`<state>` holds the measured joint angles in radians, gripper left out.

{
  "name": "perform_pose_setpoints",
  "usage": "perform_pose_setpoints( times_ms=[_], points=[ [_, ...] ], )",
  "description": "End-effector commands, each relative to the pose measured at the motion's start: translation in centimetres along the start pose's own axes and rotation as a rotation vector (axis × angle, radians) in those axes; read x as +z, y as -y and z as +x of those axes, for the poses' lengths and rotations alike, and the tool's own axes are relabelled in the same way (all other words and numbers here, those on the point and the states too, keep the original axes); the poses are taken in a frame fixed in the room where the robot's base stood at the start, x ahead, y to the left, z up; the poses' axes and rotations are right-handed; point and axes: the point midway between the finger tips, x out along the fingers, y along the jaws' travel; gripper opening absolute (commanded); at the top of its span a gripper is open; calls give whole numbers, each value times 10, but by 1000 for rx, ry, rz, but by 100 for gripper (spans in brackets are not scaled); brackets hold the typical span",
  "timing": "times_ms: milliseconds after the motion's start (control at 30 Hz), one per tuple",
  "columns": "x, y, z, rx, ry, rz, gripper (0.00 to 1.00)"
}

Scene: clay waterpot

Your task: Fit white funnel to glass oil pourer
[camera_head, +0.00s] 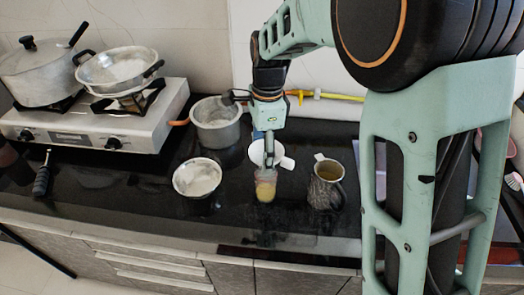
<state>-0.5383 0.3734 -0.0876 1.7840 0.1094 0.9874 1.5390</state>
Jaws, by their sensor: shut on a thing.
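A glass oil pourer (265,191) with yellow oil in it is upright near the middle of the dark counter. My gripper (265,176) points straight down from above and is shut on the top of the pourer. The fingertips are small and partly blurred against the glass. A white piece that looks like the funnel (287,163) is just behind my gripper, with a narrow part sticking out to the right. My gripper hides its middle. It is apart from the jaws, as far as I can tell.
A dark jug (326,187) stands close on the right. A metal bowl (197,178) and a grey pot (216,123) stand on the left. A stove (110,125) with cookware is at the far left. Bare counter (120,190) lies in front of the stove.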

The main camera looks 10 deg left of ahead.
Motion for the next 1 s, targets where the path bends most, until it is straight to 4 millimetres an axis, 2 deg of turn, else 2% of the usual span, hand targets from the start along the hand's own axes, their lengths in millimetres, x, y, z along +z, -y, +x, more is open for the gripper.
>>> perform_pose_setpoints(
  times_ms=[900, 933, 1000],
  points=[
    [0, 0, 3, -1, 0, 0, 46],
    [0, 0, 3, -1, 0, 0, 66],
    [0, 0, 3, -1, 0, 0, 74]
  ],
)
